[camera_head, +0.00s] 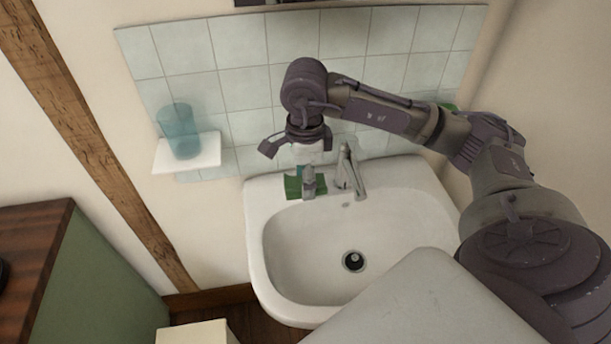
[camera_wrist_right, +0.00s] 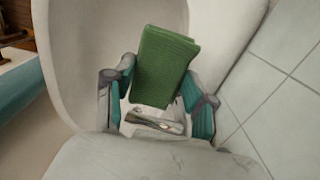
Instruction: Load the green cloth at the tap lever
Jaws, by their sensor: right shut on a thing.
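The green cloth (camera_head: 293,187) shows at the back left rim of the basin, left of the tap, partly hidden by my right gripper (camera_head: 308,184). In the right wrist view the folded cloth (camera_wrist_right: 162,66) sits between the teal-padded fingers of the right gripper (camera_wrist_right: 160,82), which is shut on it. The tap (camera_head: 350,170) with its lever (camera_head: 346,150) stands at the back of the basin, just right of the gripper. The cloth appears apart from the tap. Whether the cloth touches the rim is unclear. My left gripper is not in view.
The white basin (camera_head: 300,245) is empty, with a dark drain. A blue cup (camera_head: 179,132) stands on a small white shelf (camera_head: 205,157) at left. A tiled wall (camera_head: 240,90) is close behind.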

